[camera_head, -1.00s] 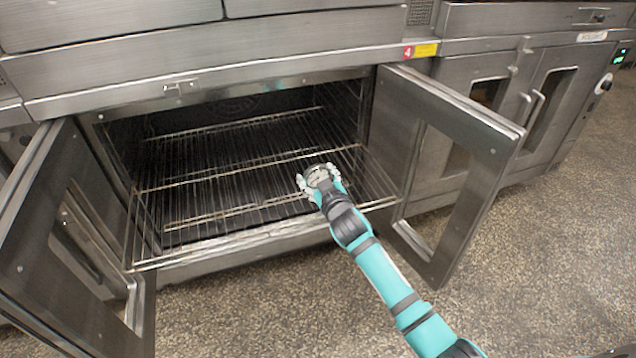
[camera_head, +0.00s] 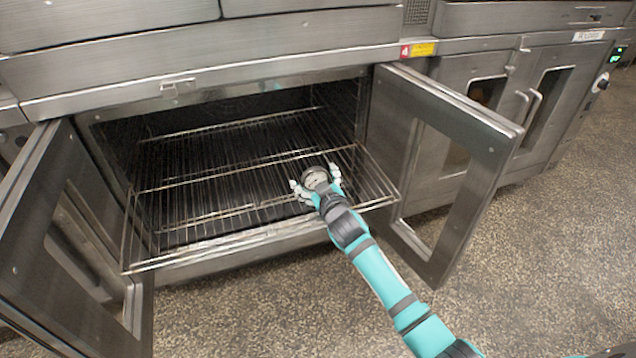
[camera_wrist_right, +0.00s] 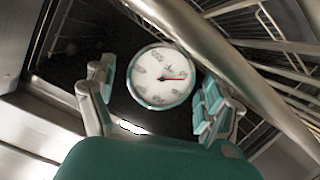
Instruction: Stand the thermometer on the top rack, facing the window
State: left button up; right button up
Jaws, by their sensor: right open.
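The thermometer (camera_head: 316,178) is a round dial in a metal case. In the head view it is at the front right of the top rack (camera_head: 180,186), between the fingers of my right gripper (camera_head: 315,188). In the right wrist view the white dial face (camera_wrist_right: 160,77) with a red needle shows toward the camera. There the fingers of my right gripper (camera_wrist_right: 160,103) are spread wide, one on each side, with gaps to the dial. The dial appears to stand on its own; its base is hidden. My left gripper is not in view.
The oven's left door (camera_head: 30,215) and right door (camera_head: 475,150) are open on both sides of the rack. The rack sticks out past the oven front. Most of the rack is bare. Another closed oven (camera_head: 560,75) stands at the right.

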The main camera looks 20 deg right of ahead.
jog(key=p+v, duration=0.1)
jog(key=v, duration=0.1)
jog(key=shift+s+r, duration=0.15)
jog(key=shift+s, duration=0.2)
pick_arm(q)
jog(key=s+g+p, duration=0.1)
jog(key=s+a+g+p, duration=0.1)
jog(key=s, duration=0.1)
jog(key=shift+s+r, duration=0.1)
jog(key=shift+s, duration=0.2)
pick_arm(e)
jog(key=s+f+g, duration=0.2)
jog(key=s+g, duration=0.2)
jog(key=s, duration=0.9)
jog(key=s+f+m+g, duration=0.1)
jog(key=s+f+g, duration=0.2)
jog(key=s, duration=1)
jog(key=s+f+m+g, duration=0.1)
jog(key=s+g, duration=0.4)
jog(key=s, duration=0.8)
jog(key=shift+s+d+f, duration=0.25)
jog(key=shift+d+f, duration=0.05)
jog(key=shift+f, duration=0.6)
